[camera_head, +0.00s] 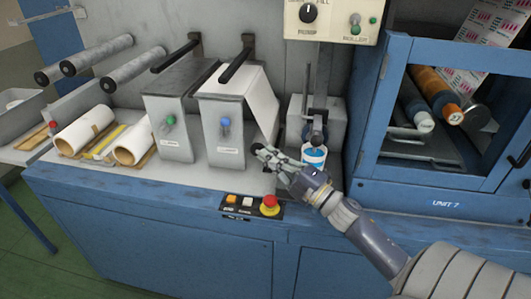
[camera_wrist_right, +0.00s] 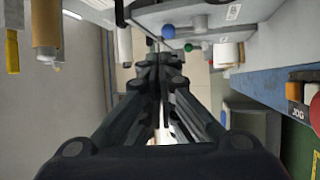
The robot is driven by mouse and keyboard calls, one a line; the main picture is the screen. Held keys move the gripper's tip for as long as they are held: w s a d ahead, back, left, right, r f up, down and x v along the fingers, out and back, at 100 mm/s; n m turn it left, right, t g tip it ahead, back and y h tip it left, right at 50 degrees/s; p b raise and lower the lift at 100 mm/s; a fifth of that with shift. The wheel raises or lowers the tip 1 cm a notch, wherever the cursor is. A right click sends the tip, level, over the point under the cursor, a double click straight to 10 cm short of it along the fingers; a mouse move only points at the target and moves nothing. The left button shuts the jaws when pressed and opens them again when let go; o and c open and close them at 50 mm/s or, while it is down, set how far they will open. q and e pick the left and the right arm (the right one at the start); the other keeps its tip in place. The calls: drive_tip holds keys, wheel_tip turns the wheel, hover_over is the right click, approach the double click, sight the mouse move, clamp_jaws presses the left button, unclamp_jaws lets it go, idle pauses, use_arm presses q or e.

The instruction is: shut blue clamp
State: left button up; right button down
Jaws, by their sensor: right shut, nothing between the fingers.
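The clamp unit with the blue knob (camera_head: 225,122) is a grey box (camera_head: 221,149) on the blue cabinet's top, with a black lever bar (camera_head: 238,58) slanting above it. The blue knob also shows in the right wrist view (camera_wrist_right: 168,31), just beyond the fingertips. My right gripper (camera_head: 262,152) is shut and empty, in front and to the right of this box, below the knob's level. In the head view it appears apart from the knob. Its closed fingers fill the middle of the wrist view (camera_wrist_right: 160,62). My left gripper is not in view.
A similar box with a green knob (camera_head: 170,120) stands to the left. A white-and-blue container (camera_head: 314,157) is right behind my gripper. A button panel with a red stop button (camera_head: 269,205) is at the cabinet's front edge. A blue-framed window unit (camera_head: 440,190) stands at right.

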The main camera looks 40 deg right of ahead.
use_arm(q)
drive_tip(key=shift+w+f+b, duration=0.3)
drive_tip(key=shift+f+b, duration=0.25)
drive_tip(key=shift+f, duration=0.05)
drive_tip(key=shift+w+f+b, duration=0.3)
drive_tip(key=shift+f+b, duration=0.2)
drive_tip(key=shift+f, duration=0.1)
use_arm(e)
drive_tip(key=shift+d+f+n+g, duration=0.1)
drive_tip(key=shift+n+g, duration=0.3)
drive_tip(key=shift+g, duration=0.2)
drive_tip(key=shift+w, duration=0.1)
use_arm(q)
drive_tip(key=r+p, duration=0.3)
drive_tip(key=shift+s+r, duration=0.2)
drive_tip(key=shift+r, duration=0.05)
use_arm(e)
approach(224, 124)
drive_tip(key=x, duration=0.6)
drive_tip(key=shift+w, duration=0.15)
use_arm(q)
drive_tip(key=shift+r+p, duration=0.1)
drive_tip(key=shift+p, duration=0.25)
